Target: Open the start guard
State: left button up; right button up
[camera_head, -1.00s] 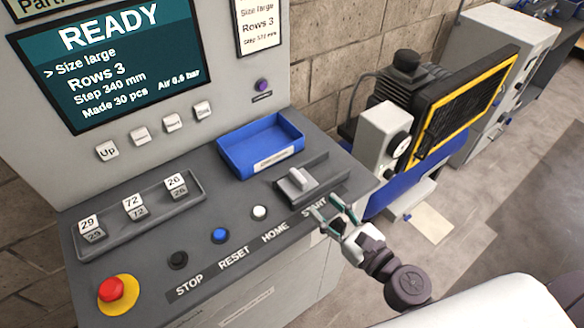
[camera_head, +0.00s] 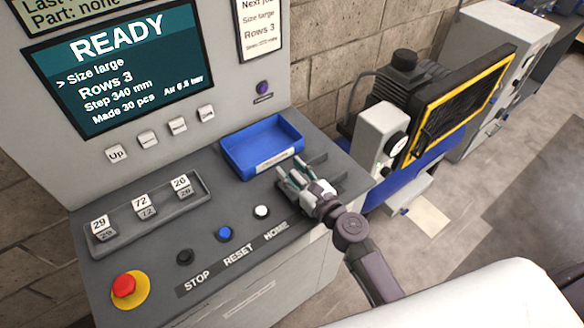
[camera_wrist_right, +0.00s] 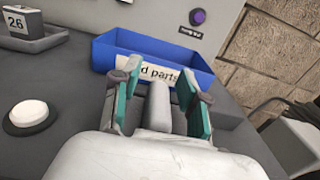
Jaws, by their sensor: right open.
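The start guard is a grey sliding cover on the console's right end; its upright grey handle (camera_wrist_right: 158,106) shows between my right fingers in the right wrist view. In the head view my right gripper (camera_head: 291,167) covers most of the guard, and the START label is hidden behind it. The right gripper is open, its teal-padded fingers (camera_wrist_right: 160,88) on either side of the handle. I cannot tell whether the pads touch it. The start button is not visible. My left gripper is not in view.
A blue tray (camera_head: 232,162) sits just behind the guard and close to the fingertips. White (camera_head: 261,211), blue (camera_head: 225,234) and black (camera_head: 185,257) buttons and a red emergency stop (camera_head: 124,286) lie to the left. The screen (camera_head: 110,75) reads READY.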

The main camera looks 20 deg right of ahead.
jog(key=shift+c, duration=0.4)
grip_shut()
jog(key=d, duration=0.2)
jog(key=w+d, duration=0.1)
jog(key=d, duration=0.1)
jog(key=w+d+b, duration=0.1)
jog(key=d, duration=0.2)
jog(key=shift+w, duration=0.25)
jog(key=shift+a, duration=0.1)
jog(key=shift+o, duration=0.4)
grip_release()
